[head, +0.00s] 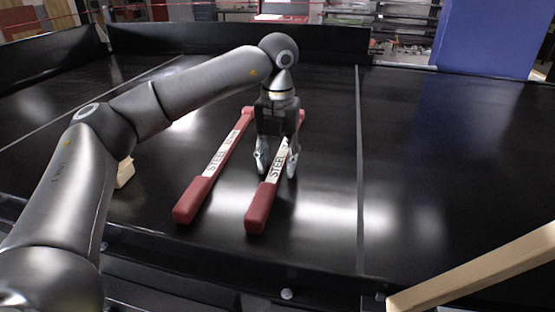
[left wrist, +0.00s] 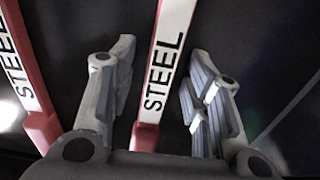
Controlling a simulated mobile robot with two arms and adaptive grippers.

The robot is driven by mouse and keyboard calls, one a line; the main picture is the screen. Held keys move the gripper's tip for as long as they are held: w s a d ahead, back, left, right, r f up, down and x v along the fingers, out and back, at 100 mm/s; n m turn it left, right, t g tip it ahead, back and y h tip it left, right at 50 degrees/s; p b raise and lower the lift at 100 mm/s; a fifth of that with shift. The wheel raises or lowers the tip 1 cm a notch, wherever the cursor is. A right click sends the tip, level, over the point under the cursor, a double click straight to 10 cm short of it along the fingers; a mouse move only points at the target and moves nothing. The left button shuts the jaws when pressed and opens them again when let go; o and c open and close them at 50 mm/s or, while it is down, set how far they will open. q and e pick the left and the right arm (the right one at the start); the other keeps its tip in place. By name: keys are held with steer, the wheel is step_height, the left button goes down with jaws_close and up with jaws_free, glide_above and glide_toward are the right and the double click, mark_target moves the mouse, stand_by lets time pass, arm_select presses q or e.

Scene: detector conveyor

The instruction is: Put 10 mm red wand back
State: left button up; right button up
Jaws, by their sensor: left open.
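Two red wands with white labels lie side by side on the black conveyor. The left wand (head: 193,202) has a label beginning "STEEL", with its size too small to read. The right wand (head: 261,207) also reads "STEEL"; its far part is hidden behind my left gripper (head: 277,172). That gripper is open and points down over the right wand's label, one finger on each side. In the left wrist view, the right wand (left wrist: 166,60) runs between the open fingers, and the left wand (left wrist: 27,75) lies outside them. Which wand is 10 mm cannot be told.
A pale wooden block (head: 125,172) sits left of the wands, partly behind my left arm. A wooden bar (head: 475,270) crosses the lower right corner. A raised black wall (head: 230,40) borders the far side. The belt right of the wands is clear.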

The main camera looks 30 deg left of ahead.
arm_select(q)
steer(key=shift+r, duration=0.2)
steer(key=shift+w+r, duration=0.1)
steer(key=shift+r, duration=0.15)
step_height(320, 180, up, 5)
steer(key=shift+r+b, duration=0.1)
steer(key=shift+b, duration=0.75)
step_height(320, 180, up, 6)
steer(key=shift+r+p, duration=0.15)
steer(key=shift+p, duration=0.2)
